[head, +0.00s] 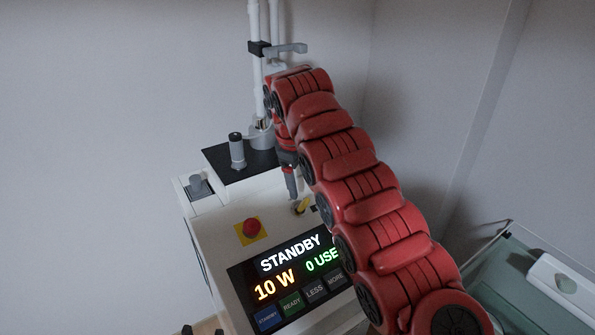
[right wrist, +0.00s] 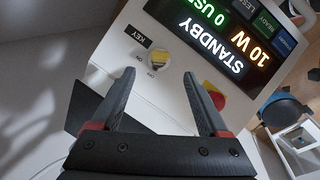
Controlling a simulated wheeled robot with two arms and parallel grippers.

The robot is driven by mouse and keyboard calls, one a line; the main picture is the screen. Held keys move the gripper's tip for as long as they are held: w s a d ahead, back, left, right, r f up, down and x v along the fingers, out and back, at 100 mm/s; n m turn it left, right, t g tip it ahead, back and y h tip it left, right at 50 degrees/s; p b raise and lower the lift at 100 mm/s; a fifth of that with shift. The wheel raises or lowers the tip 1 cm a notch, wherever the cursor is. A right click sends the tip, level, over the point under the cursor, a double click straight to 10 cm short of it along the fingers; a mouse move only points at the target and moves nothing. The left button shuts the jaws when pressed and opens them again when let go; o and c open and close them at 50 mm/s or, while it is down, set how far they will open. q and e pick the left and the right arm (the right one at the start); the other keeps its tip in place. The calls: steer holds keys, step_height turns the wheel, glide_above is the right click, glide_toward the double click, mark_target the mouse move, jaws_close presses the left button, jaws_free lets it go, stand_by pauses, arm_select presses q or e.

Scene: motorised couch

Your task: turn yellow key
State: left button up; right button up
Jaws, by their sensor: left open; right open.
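The yellow key (head: 302,206) sits in a round lock on the sloped front of a white console (head: 215,225). In the right wrist view the yellow key (right wrist: 158,58) shows in its pale round lock, beside a black KEY label (right wrist: 138,37). My right gripper (head: 296,190) points down at the console just above the key; the arm partly hides it. In the right wrist view my right gripper (right wrist: 161,76) is open, its fingertips either side of the key's line, with nothing held. Dark tips at the bottom edge look like my left gripper (head: 203,331), open and apart from the console.
A lit screen (head: 290,270) reads STANDBY, 10 W. A red button (head: 251,228) on a yellow square is left of the key. A black top plate (head: 222,160) carries a grey cylinder (head: 237,150) and a white pole (head: 255,70). A pale green surface (head: 510,285) lies at right.

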mark_target(304, 201)
steer(key=p+x, duration=0.2)
steer(key=x, duration=0.7)
steer(key=shift+f, duration=0.2)
steer(key=shift+c, duration=0.3)
